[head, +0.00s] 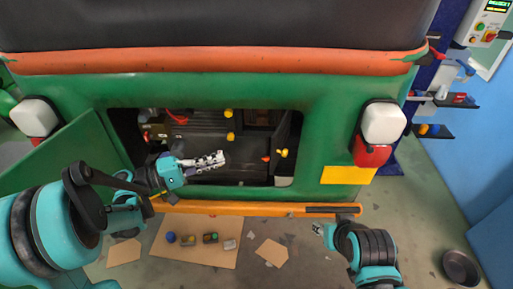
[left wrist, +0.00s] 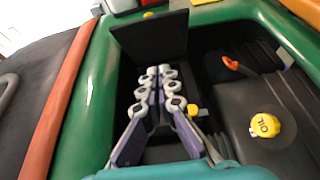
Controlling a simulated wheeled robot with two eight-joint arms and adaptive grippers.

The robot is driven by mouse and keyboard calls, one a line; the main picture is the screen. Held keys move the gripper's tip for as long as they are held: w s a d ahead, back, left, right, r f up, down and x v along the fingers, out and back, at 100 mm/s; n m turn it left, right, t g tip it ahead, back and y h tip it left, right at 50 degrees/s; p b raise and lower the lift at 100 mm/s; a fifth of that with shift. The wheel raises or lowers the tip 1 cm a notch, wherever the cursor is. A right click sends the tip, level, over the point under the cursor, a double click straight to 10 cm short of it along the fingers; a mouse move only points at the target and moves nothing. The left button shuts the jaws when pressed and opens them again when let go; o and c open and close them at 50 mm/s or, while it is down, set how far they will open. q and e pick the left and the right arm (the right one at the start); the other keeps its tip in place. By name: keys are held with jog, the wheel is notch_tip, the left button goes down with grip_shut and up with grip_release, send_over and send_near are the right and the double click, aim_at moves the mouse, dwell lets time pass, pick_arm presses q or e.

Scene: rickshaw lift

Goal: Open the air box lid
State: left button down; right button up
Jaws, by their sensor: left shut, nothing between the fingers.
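The engine bay opening (head: 128,128) sits in the green rear body. A black flat panel (left wrist: 150,40), which looks like the air box lid, stands tilted up in the left wrist view, with a yellow knob (left wrist: 148,14) by its top edge. In the head view a yellow knob (head: 282,153) shows at the bay's right side; the panel is hard to make out there. My left gripper (head: 220,158) reaches into the bay from the left, fingers together and empty, and its fingers (left wrist: 158,72) point towards the panel. My right gripper (head: 318,229) is low at the right, small and unclear.
A yellow oil cap (left wrist: 264,125) and an orange lever (left wrist: 236,66) are beside the left fingers. The green door (head: 75,150) hangs open at left. An orange bumper (head: 250,208) runs below the bay. Cardboard (head: 170,252) with small parts lies on the floor.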

pick_arm(q)
jog(key=s+d+b+x, duration=0.1)
jog(key=s+x, duration=0.1)
jog(key=x, duration=1)
jog(key=shift+s+d+r, duration=0.2)
jog(key=shift+d+r, duration=0.1)
jog(key=shift+d, duration=0.15)
pick_arm(e)
jog(key=shift+f, duration=0.55)
